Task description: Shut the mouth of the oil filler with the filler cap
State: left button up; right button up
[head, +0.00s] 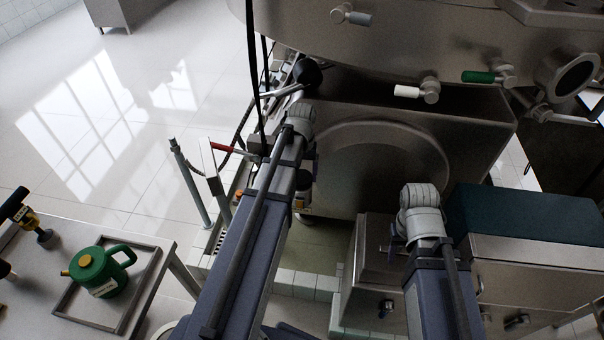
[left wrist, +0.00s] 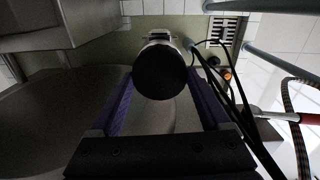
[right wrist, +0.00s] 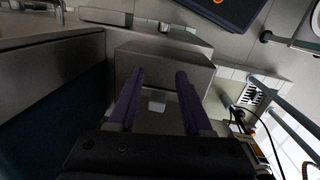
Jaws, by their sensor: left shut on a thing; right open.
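My left gripper (left wrist: 158,76) points down beside the steel machine, its two purple fingers shut on a round black cap (left wrist: 160,70). The cap's flat dark face fills the gap between the fingertips. A bright metal cylinder (left wrist: 158,36) shows just behind the cap and may be the oil filler. Its mouth is hidden, and I cannot tell whether the cap touches it. My right gripper (right wrist: 160,75) is open and empty above a grey metal box (right wrist: 165,62).
A large steel machine (head: 450,130) fills the back and right. Left of my left arm are a red-handled lever (head: 233,149), posts and black cables. A green oil can (head: 97,270) stands in a tray on the left table (head: 150,255). A teal-topped cabinet (head: 530,220) stands at right.

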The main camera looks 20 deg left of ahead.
pick_arm(q)
jog(key=n, duration=0.4)
jog(key=shift+n, duration=0.3)
jog(key=n, duration=0.4)
jog(key=shift+s+a+n, duration=0.1)
jog(key=shift+n, duration=0.2)
jog(key=o, duration=1.2)
grip_shut()
jog(key=shift+f+m, duration=0.1)
jog(key=shift+m, duration=1.6)
